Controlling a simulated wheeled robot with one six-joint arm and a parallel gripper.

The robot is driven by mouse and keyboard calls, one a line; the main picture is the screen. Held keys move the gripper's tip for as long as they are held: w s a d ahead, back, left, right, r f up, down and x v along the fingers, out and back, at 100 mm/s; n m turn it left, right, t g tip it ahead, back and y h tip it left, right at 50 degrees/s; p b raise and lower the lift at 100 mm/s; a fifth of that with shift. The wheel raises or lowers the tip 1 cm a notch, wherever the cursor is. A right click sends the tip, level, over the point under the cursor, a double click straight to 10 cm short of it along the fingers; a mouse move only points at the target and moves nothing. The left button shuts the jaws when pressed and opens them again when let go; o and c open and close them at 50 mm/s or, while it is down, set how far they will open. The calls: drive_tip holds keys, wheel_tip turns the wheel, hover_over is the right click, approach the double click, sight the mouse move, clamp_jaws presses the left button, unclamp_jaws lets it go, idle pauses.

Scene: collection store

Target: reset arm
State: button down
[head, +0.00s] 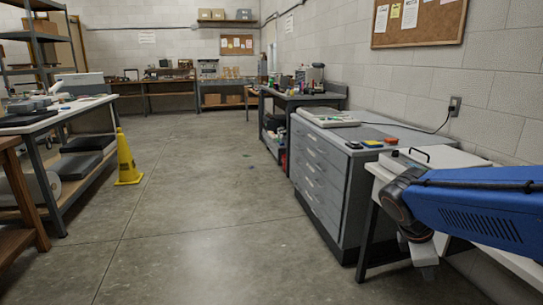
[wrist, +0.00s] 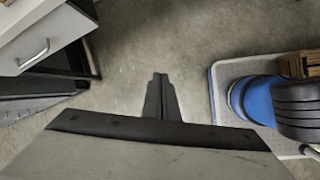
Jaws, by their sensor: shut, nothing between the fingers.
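My gripper (wrist: 160,78) is at the centre of the wrist view, its two dark fingers together with nothing between them. It points at bare concrete floor (wrist: 150,35). In the head view my blue arm (head: 470,215) reaches in from the right edge. Its dark joint and a grey end part hang beside the white-topped bench; the fingertips are not clearly made out there.
A grey drawer cabinet (head: 325,180) stands right of the aisle, with a white-topped bench (head: 380,172) nearer me. A yellow caution cone (head: 128,160) stands by the left workbench (head: 60,115). The aisle floor (head: 195,200) is mostly clear. A drawer unit (wrist: 45,45) shows at upper left in the wrist view.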

drive_tip(key=s+a+m+t+y, duration=0.3)
drive_tip(key=s+a+m+y, duration=0.2)
drive_tip(key=s+a+m, duration=0.3)
drive_tip(key=shift+s+a+f+m, duration=0.25)
drive_tip(key=shift+s+m, duration=1.45)
drive_tip(key=shift+m, duration=1.6)
